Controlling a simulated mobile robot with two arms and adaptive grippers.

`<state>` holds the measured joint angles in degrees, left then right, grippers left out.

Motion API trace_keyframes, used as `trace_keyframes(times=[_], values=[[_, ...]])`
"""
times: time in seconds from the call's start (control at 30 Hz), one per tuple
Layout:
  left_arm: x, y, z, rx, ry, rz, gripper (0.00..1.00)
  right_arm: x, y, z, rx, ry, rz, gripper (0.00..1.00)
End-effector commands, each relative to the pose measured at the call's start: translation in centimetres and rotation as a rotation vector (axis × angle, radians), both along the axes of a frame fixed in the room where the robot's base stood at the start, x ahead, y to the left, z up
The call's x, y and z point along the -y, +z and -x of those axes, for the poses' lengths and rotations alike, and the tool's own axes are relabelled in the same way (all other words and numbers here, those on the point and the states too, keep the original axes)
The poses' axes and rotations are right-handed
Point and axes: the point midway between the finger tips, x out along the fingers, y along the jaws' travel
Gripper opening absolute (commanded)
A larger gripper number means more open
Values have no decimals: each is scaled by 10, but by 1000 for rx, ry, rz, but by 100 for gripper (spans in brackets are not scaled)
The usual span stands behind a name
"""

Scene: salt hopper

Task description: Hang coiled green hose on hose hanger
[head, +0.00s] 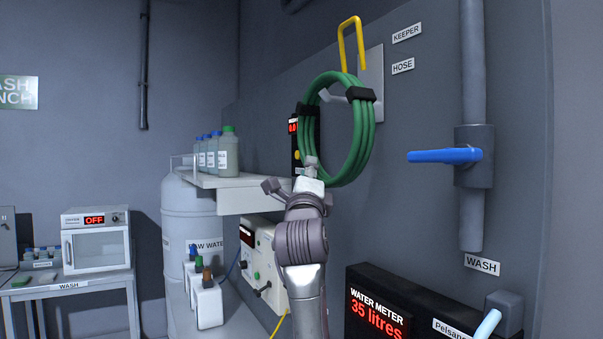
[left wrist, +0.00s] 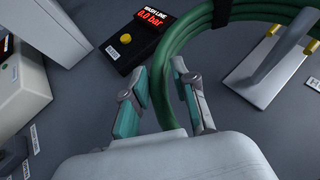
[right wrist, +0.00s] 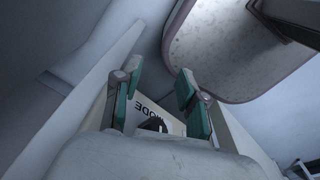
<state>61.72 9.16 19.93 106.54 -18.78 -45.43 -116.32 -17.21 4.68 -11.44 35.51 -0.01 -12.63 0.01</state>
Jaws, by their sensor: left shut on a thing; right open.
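The coiled green hose (head: 363,140) is a ring with black straps, held up in front of the wall in the head view. My left gripper (head: 308,176) is shut on its lower left side. The left wrist view shows the hose (left wrist: 161,95) between the fingers (left wrist: 162,88). The hose hanger (head: 372,72) is a grey wall plate with a pale arm and a raised yellow keeper (head: 352,42). The arm shows through the ring's opening; I cannot tell whether the ring is around it. My right gripper (right wrist: 155,98) is open and empty, seen only in the right wrist view.
A pressure box (left wrist: 126,40) is on the wall behind the coil. A shelf with bottles (head: 228,150) stands left of my left arm. A blue-handled valve (head: 446,156) on a pipe is at right. The water meter (head: 375,310) is below.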

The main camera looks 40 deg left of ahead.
Motion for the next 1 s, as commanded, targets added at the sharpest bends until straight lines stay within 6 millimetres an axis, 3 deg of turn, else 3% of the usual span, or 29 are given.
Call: trace_keyframes(times=[0.47,1.0], values=[[8,0,-26,4,-1,-1,0,0,2,0,0,0,0,42],[11,-23,-37,2,0,-3,0,-1,-6,0,1,0,-1,42]])
